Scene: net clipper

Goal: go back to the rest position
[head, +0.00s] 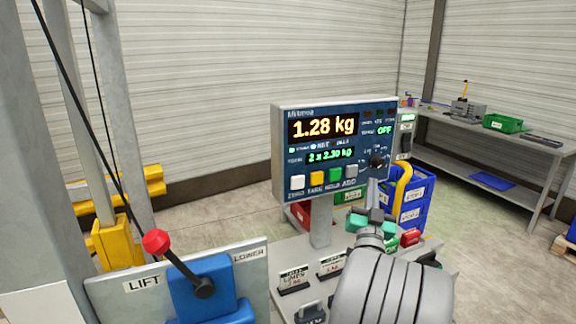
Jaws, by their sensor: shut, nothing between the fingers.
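My arm reaches in from the bottom right in the head view. My gripper (373,188) is small in view, shut and empty, pointing up in front of the lower right part of a weighing display (290,157). The display reads 1.28 kg, with a green line of 2 x 2.30 kg below and a green OFF at right. A dark round knob (378,159) on the panel sits just above the fingertips. I cannot tell whether the fingers touch the panel. My arm hides part of the bench below.
A blue lever box with a red knob (156,241) stands on a LIFT/LOWER panel (110,290) at lower left. Label stands (294,279) are on the bench. Blue crates (412,205) stand behind. A grey workbench (470,133) with a green bin (503,123) is far right.

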